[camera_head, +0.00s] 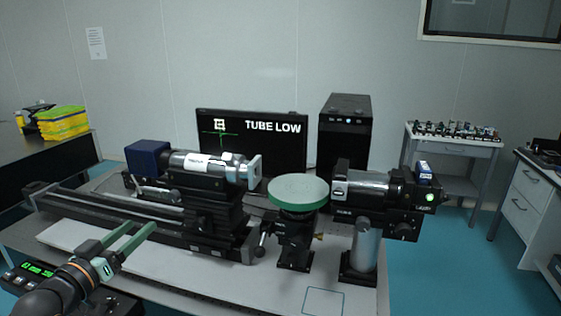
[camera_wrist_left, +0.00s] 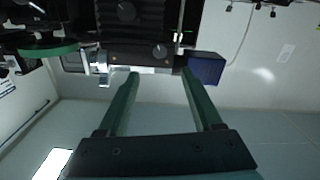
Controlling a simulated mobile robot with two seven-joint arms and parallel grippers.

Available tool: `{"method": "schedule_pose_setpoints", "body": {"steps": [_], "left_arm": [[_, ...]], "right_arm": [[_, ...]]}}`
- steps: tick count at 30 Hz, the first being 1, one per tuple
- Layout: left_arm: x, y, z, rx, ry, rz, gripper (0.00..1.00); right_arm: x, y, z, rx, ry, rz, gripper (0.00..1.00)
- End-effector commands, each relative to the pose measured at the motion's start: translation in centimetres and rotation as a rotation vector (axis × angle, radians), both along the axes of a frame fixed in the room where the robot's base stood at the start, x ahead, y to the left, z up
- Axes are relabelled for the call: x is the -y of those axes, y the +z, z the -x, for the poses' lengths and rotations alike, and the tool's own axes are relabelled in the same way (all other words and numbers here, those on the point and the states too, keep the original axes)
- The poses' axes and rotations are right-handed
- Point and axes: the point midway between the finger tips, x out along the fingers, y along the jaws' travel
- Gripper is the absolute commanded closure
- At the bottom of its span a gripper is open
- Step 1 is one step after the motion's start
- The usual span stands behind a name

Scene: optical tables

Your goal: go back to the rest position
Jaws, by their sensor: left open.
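My left gripper (camera_head: 132,238) comes in from the lower left in the head view, with its two green fingers apart and nothing between them. It is in front of the optical rail, apart from the instruments. In the left wrist view its fingers (camera_wrist_left: 160,82) are also spread, with only empty space and wall between them. My right gripper is not in view. The tube assembly (camera_head: 205,170) with a blue end block (camera_head: 147,159) sits on the rail. A green-rimmed round platform (camera_head: 299,190) stands on a post to its right.
A laser unit (camera_head: 372,190) stands on a post at the right of the table. Behind are a monitor (camera_head: 252,142) reading "TUBE LOW" and a black computer tower (camera_head: 344,135). A control box with green digits (camera_head: 32,270) is at the lower left. The front of the table (camera_head: 190,272) is largely clear.

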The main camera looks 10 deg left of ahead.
Motion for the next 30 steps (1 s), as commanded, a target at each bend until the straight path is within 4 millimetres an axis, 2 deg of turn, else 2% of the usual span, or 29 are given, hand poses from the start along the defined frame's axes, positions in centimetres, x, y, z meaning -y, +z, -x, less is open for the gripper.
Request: {"method": "schedule_pose_setpoints", "body": {"steps": [2, 4, 5, 8, 9, 12, 15, 18, 21, 24, 27, 30], "left_arm": [[0.2, -1.7, 0.2, -0.027, 0.005, -0.001, 0.33], [0.7, -4.6, 0.7, -0.072, 0.010, -0.008, 0.33], [1.0, -6.2, 1.0, -0.099, 0.012, -0.014, 0.33], [2.9, -12.7, 2.8, -0.206, 0.012, -0.038, 0.33], [3.9, -15.5, 3.8, -0.254, 0.009, -0.052, 0.33], [6.9, -22.0, 6.9, -0.369, -0.011, -0.087, 0.33], [10.7, -27.6, 10.6, -0.477, -0.045, -0.120, 0.33], [14.8, -31.9, 14.5, -0.572, -0.091, -0.153, 0.33], [18.5, -34.7, 17.8, -0.642, -0.137, -0.177, 0.33], [21.3, -36.3, 20.2, -0.686, -0.174, -0.197, 0.33], [22.8, -37.1, 21.5, -0.707, -0.196, -0.208, 0.33], [23.3, -37.3, 21.9, -0.714, -0.203, -0.214, 0.33]], "right_arm": [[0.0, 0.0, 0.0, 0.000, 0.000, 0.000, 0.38], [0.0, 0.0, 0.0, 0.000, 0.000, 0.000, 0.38], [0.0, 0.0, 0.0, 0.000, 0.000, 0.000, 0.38], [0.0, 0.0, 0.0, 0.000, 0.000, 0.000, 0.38], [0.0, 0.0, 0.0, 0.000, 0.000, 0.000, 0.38], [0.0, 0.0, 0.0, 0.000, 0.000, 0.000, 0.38], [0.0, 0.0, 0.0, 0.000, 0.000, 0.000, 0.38], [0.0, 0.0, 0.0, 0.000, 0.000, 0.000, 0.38], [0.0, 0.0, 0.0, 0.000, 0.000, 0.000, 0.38], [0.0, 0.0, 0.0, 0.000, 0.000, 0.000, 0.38], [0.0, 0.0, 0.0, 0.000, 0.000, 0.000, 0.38], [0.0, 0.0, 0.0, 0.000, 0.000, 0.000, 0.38]]}}
